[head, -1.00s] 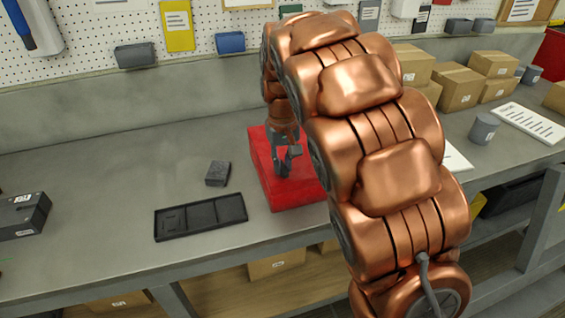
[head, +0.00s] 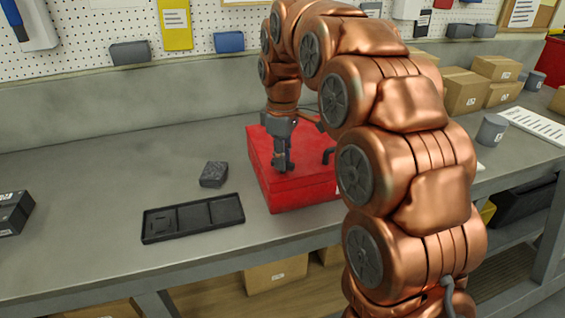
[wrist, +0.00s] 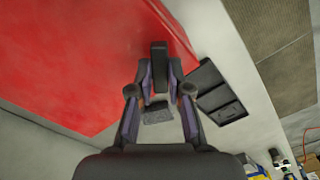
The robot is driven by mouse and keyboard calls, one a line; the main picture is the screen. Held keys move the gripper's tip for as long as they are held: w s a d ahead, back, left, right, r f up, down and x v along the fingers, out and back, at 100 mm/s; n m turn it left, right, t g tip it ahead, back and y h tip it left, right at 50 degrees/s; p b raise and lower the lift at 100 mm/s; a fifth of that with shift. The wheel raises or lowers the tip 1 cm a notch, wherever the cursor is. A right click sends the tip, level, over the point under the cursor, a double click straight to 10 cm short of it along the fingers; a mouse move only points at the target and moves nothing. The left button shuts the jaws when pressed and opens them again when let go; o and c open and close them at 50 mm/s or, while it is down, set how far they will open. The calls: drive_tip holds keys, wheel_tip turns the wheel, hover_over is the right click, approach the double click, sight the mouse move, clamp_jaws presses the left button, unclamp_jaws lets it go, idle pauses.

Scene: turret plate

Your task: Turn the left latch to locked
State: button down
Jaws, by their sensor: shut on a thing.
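The red box (head: 300,192) stands on the grey bench, and its red top (wrist: 75,55) fills the upper left of the wrist view. My gripper (head: 283,166) points down over the left part of the box top. In the wrist view my gripper (wrist: 159,75) is shut on the left latch, a dark upright handle (wrist: 158,54) between the fingertips. In the head view the fingers largely hide this latch, so its angle is unclear. A second dark latch handle (head: 328,156) stands on the right of the box top, partly behind my arm.
A black compartment tray (head: 192,219) lies left of the box; it also shows in the wrist view (wrist: 215,88). A small dark block (head: 213,174) lies behind it. Cardboard boxes (head: 463,92) and a grey cup (head: 492,129) stand on the right.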

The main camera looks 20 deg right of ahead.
drive_tip(key=n, duration=0.4)
drive_tip(key=shift+a, duration=0.1)
drive_tip(key=shift+n, duration=1.9)
drive_tip(key=c, duration=1.1)
unclamp_jaws()
drive_tip(key=shift+r, duration=3.85)
